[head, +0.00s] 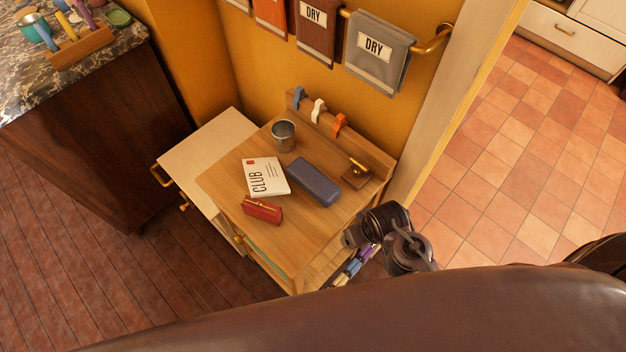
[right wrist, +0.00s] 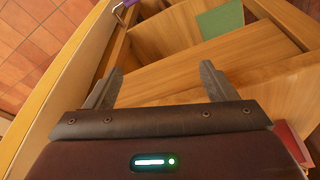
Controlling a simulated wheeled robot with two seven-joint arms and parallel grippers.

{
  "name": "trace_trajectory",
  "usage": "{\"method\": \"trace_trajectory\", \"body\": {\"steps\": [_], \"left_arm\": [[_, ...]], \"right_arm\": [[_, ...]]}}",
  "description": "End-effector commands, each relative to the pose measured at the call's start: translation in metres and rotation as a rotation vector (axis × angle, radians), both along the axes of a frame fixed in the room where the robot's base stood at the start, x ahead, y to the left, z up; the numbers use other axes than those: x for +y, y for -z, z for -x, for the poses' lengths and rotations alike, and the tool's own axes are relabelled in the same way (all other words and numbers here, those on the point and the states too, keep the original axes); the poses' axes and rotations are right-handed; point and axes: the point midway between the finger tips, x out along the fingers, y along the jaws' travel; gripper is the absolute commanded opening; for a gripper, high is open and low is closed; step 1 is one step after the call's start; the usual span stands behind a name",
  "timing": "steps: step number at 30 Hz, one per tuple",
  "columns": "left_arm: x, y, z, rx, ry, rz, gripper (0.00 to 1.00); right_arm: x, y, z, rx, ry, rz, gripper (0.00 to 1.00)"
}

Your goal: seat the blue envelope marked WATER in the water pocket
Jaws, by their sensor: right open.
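I see no blue envelope marked WATER and cannot pick out a water pocket in either view. The only lettered envelope is a white one marked CLUB (head: 267,177), lying flat on the small wooden desk (head: 225,182). My right gripper (right wrist: 161,72) is open and empty in the right wrist view, its two fingers spread over wooden boards and compartments (right wrist: 175,75). In the head view my dark right wrist is at the desk's right front edge, and its fingertips cannot be made out. My left gripper is not in view.
The desk holds a dark blue case (head: 314,182), a red case (head: 262,209), a metal cup (head: 284,135) and coloured clips (head: 318,110). Purple and blue items (head: 352,266) sit low beside my wrist. A green sheet (right wrist: 220,20) lies in a compartment. DRY towels (head: 380,52) hang behind.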

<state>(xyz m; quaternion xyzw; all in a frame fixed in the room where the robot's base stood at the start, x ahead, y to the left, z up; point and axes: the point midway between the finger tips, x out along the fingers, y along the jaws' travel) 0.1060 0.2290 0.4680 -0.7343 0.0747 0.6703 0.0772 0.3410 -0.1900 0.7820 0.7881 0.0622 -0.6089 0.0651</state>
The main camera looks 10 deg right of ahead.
Motion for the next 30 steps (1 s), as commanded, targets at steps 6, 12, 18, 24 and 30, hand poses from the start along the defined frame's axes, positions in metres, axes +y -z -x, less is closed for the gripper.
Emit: {"method": "trace_trajectory", "body": {"steps": [6, 12, 18, 24, 30], "left_arm": [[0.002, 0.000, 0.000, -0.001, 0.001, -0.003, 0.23], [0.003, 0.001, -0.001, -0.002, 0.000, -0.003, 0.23], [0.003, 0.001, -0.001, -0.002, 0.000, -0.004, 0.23], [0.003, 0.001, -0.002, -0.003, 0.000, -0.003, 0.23], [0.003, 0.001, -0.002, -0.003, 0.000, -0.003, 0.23]], "right_arm": [[0.000, -0.057, -0.009, -0.048, -0.010, 0.002, 0.78], [0.010, -0.117, -0.040, -0.211, -0.089, 0.012, 0.78], [0.032, -0.120, -0.078, -0.371, -0.210, -0.028, 0.78], [0.051, -0.106, -0.102, -0.459, -0.319, -0.110, 0.78], [0.060, -0.091, -0.113, -0.486, -0.393, -0.202, 0.78]]}}
